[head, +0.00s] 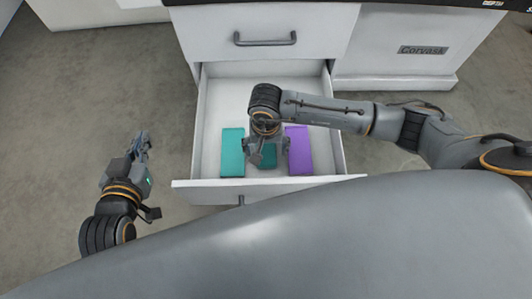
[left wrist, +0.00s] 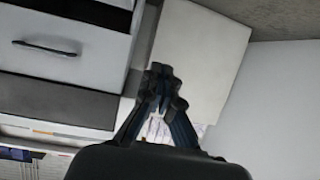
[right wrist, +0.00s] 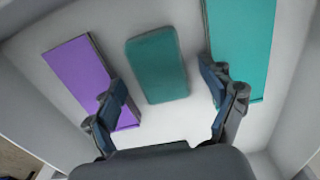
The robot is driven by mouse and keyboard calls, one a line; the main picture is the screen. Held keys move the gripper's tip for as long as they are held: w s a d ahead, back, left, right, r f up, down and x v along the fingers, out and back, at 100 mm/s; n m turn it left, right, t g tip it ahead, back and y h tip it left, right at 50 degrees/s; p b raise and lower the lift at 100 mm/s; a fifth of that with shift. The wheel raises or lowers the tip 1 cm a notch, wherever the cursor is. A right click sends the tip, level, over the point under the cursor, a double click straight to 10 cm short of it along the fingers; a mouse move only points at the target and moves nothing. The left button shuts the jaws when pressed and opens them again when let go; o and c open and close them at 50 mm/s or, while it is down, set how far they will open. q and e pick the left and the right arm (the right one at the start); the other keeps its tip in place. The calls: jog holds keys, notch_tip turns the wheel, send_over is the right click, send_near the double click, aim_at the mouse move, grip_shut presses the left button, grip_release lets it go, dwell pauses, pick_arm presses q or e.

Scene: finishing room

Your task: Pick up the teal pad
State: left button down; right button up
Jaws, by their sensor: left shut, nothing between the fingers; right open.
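The teal pad (head: 267,158), dark teal with rounded corners, lies flat in the open drawer (head: 209,130), between two other flat items. In the head view my right gripper (head: 268,152) is above it and hides part of it. In the right wrist view the pad (right wrist: 157,65) lies ahead of and between the spread fingers of the right gripper (right wrist: 165,90), which is open and empty. My left gripper (head: 142,145) is shut and empty, outside the drawer to its left; its closed fingers show in the left wrist view (left wrist: 161,85).
A brighter teal flat block (head: 232,152) lies left of the pad and a purple one (head: 299,150) right of it, with narrow gaps. The drawer's walls and front edge (head: 215,184) surround them. The back of the drawer is bare.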

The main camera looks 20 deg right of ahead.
aim_at(266, 152)
jog(key=shift+f, duration=0.4)
pick_arm(q)
jog(key=shift+w+d+r, duration=0.15)
jog(key=shift+w+r, duration=0.15)
jog(key=shift+r, duration=0.2)
pick_arm(e)
jog(key=c, duration=1.1)
jog(key=shift+r, duration=0.1)
jog(key=shift+c, duration=0.2)
